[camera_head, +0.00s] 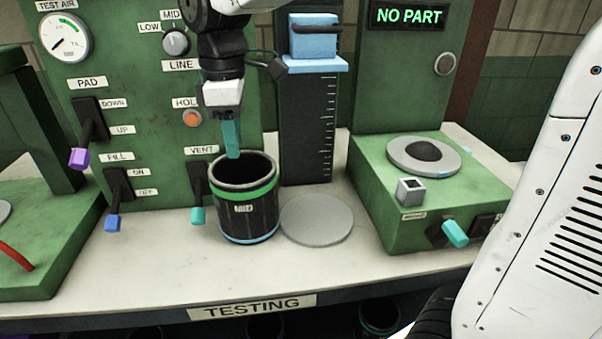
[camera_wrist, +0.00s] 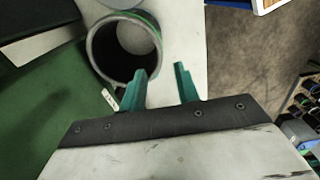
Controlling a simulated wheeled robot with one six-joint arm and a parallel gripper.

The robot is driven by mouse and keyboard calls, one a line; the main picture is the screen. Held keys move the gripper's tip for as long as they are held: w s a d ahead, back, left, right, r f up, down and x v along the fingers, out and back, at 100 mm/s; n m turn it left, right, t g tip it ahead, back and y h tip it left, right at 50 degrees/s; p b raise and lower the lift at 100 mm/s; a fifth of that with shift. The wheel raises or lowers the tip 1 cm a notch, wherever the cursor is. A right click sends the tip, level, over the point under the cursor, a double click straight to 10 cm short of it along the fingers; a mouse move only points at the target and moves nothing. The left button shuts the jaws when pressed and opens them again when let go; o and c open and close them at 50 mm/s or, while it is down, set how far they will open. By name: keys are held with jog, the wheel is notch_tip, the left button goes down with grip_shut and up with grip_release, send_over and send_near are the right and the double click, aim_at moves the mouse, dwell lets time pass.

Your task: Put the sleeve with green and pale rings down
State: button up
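The sleeve (camera_head: 248,213) is a black open cylinder with a green ring near the top, a pale blue ring at the bottom and a "MID" label. It stands upright on the pale tabletop. Its rim and hollow inside also show in the wrist view (camera_wrist: 94,56). My gripper (camera_head: 232,154) has teal fingers and hangs at the sleeve's rim in the head view. In the wrist view my gripper (camera_wrist: 160,78) has its fingers apart with nothing held between them. The left finger overlaps the near rim; the right one is over bare table. I cannot tell whether a finger touches the sleeve.
A grey round disc (camera_head: 317,220) lies just right of the sleeve. A green panel with levers (camera_head: 95,125) stands behind and left. A green test box (camera_head: 420,205) with a round seat is at right, below a "NO PART" display (camera_head: 407,15). Bare tabletop lies in front.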

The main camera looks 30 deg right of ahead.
jog(key=s+d+m, duration=0.6)
jog(key=s+d, duration=0.3)
jog(key=s, duration=0.2)
jog(key=shift+d+f+m+t, duration=0.2)
jog(key=shift+m+t, duration=0.2)
jog(key=shift+o, duration=0.3)
jog(key=s+d+f+m, duration=0.2)
jog(key=s+m, duration=0.1)
jog(key=s, duration=0.2)
jog(key=s+d+f+m, duration=0.3)
jog(key=s+m, duration=0.1)
jog(key=s, duration=0.1)
jog(key=shift+s+t, duration=0.3)
jog(key=shift+s, duration=0.05)
jog(key=shift+s+f, duration=0.1)
jog(key=shift+f, duration=0.05)
